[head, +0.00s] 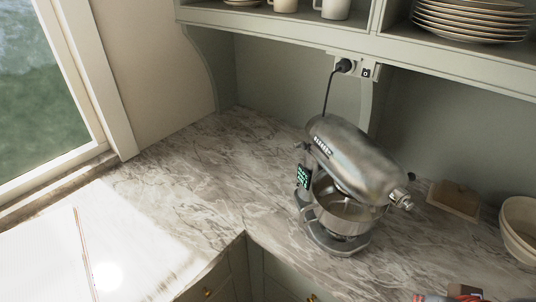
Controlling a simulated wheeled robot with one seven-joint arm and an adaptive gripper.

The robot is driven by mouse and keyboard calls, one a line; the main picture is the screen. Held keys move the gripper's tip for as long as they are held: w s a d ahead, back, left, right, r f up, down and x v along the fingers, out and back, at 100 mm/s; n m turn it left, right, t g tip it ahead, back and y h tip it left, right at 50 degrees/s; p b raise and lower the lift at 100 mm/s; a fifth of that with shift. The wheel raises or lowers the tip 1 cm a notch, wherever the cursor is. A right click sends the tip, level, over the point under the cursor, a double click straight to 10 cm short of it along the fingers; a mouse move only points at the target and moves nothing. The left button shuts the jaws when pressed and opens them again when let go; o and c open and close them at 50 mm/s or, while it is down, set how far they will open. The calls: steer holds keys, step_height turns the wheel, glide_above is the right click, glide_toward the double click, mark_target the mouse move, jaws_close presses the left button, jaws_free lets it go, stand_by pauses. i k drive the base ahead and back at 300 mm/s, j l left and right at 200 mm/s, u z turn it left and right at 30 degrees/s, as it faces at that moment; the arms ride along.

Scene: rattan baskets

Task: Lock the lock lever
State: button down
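A silver stand mixer (345,185) stands on the marble counter, its rounded head tilted down toward the lower right over a metal bowl (338,212). A small dark part (303,147) sticks out at the left side of the head; I cannot tell whether it is the lock lever or how it is set. A dark panel with green marks (304,176) sits just below it. The mixer's far side is hidden. My gripper is not recognisable in the head view.
The marble counter (190,180) is clear left of the mixer. A wooden board (455,199) and a pale bowl (522,225) stand to its right. A black cord (328,95) runs up to a wall socket. A shelf with plates (472,18) and mugs overhangs the back.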

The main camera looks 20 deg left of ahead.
mark_target(297, 145)
steer(key=u, duration=0.9)
